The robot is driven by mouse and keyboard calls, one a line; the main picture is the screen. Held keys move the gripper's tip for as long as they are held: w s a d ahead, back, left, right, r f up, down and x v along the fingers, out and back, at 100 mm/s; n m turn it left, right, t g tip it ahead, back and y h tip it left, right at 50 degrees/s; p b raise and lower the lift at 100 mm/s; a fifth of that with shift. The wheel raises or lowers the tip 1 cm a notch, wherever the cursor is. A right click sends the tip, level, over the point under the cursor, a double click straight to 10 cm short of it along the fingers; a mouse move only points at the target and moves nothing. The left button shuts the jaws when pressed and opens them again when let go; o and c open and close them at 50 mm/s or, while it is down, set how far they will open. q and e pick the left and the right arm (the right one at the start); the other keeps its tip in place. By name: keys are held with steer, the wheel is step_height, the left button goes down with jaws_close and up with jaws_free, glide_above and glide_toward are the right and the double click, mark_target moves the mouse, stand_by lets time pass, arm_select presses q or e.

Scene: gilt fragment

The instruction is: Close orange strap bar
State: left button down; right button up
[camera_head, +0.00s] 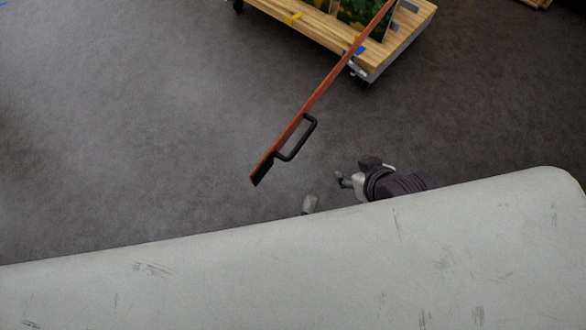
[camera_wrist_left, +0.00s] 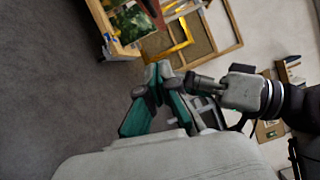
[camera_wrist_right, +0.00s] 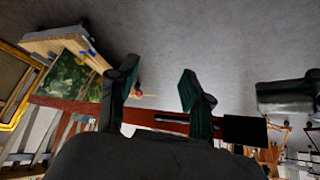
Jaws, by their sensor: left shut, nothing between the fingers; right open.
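The orange strap bar (camera_head: 322,91) slants across the head view from the wooden cart at the top down to a dark end at lower left. A black handle (camera_head: 311,137) sticks out from its lower part. My right gripper (camera_head: 341,180) is open, below and right of the handle, apart from it. In the right wrist view the bar (camera_wrist_right: 85,107) runs across behind the open fingers (camera_wrist_right: 160,76), with its black end (camera_wrist_right: 245,130) at right. My left gripper (camera_wrist_left: 158,72) is shut and empty.
The wooden cart (camera_head: 400,45) on casters carries a green painting (camera_head: 358,15). A large pale scuffed surface (camera_head: 300,270) fills the bottom of the head view. The grey floor left of the bar is clear. Frames (camera_wrist_left: 215,40) stand beyond the cart in the left wrist view.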

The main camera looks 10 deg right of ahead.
arm_select(q)
steer(key=w+d+r+b, duration=0.1)
steer(key=w+d+b, duration=0.1)
steer(key=w, duration=0.9)
steer(key=shift+w+r+b, duration=0.15)
steer(key=shift+w+b, duration=0.1)
steer(key=shift+b, duration=0.4)
arm_select(e)
steer(key=w+a+r+t+y, duration=0.2)
steer(key=w+a+r+t, duration=0.2)
steer(key=w+r+t, duration=0.5)
steer(key=shift+w+r+y, duration=0.35)
steer(key=shift+r+y, duration=0.05)
steer(key=shift+r, duration=0.85)
steer(key=shift+a, duration=0.1)
